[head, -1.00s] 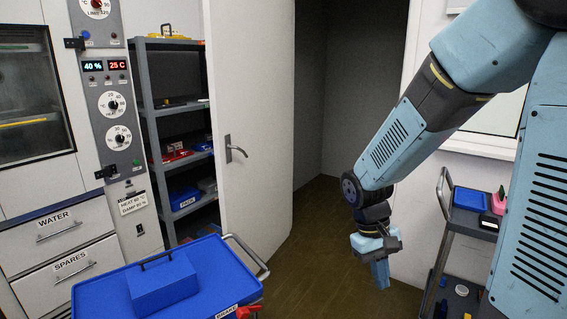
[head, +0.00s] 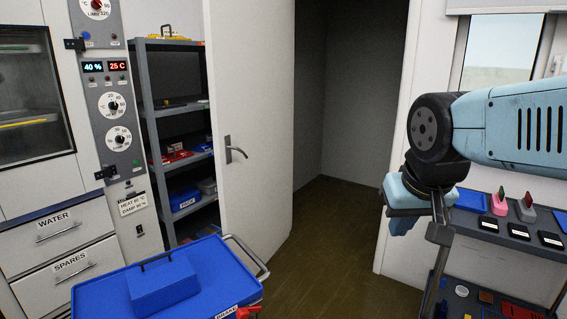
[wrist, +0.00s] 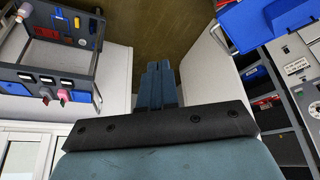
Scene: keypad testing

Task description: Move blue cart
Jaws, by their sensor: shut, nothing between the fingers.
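The blue cart (head: 225,275) stands at the lower left of the head view, its near side cut off by the frame. A blue box with a black handle (head: 165,284) sits on its top. A grey push bar (head: 248,256) rises at its right side, and a red lever by a BRAKE label (head: 243,313) is at its front right. A part of the cart shows at the top right of the wrist view (wrist: 262,22). My gripper (head: 401,226) is shut and empty, well to the right of the cart. Its fingers (wrist: 161,84) are together in the wrist view.
A grey cart (head: 500,238) with several small items stands at the right, close to my gripper. A white door (head: 250,120) stands open beside a dark doorway with bare floor (head: 330,235). Shelves (head: 140,100) and a cabinet with drawers (head: 60,245) are at the left.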

